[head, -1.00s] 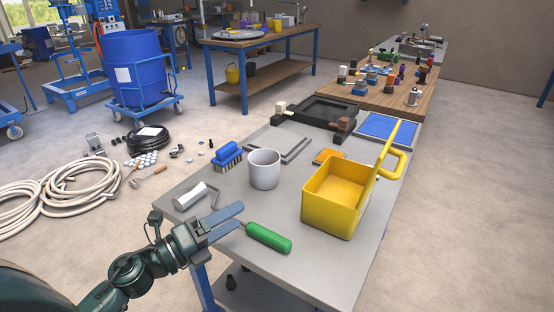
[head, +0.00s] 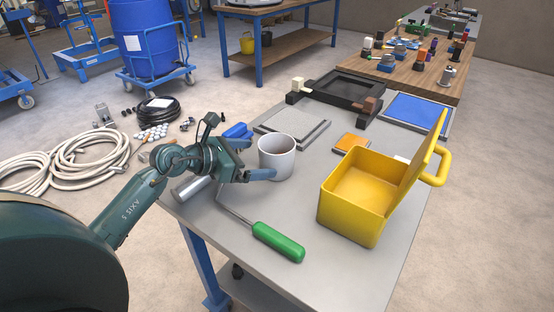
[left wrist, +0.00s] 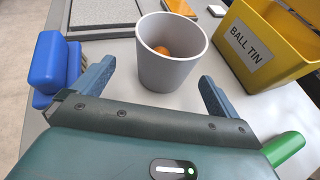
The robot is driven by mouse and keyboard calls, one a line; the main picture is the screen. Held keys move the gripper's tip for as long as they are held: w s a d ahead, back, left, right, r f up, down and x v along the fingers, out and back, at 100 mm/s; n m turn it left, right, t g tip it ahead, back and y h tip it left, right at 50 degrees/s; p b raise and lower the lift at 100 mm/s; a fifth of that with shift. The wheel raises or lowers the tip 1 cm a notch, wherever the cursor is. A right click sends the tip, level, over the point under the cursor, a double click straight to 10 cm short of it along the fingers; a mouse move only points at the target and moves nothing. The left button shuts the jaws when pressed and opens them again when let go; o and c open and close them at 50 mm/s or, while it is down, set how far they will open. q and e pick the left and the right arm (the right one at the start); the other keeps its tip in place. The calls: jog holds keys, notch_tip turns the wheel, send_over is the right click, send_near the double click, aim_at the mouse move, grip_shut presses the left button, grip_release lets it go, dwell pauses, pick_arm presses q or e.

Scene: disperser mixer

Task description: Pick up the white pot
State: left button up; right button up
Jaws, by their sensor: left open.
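The white pot (head: 276,157) stands upright on the grey table, its mouth open upward. In the left wrist view the pot (left wrist: 170,70) is straight ahead, with something round and orange (left wrist: 162,50) inside. My left gripper (head: 257,160) is open and empty at the pot's near left side. In the left wrist view its fingertips (left wrist: 158,74) lie to either side of the pot's lower part, with gaps showing. My right gripper is not in view.
The yellow box (head: 350,205), labelled BALL TIN in the wrist view, stands right of the pot. A blue brush (left wrist: 48,68) is left of the pot. Grey plates (head: 292,128) lie behind.

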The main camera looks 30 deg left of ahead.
aim_at(274, 158)
pick_arm(q)
jog(key=x, duration=0.6)
jog(key=shift+s+d, duration=0.25)
jog(key=shift+d, duration=0.15)
jog(key=shift+c, duration=0.5)
jog(key=shift+r, duration=0.1)
jog(key=c, duration=1)
jog(key=shift+o, duration=0.2)
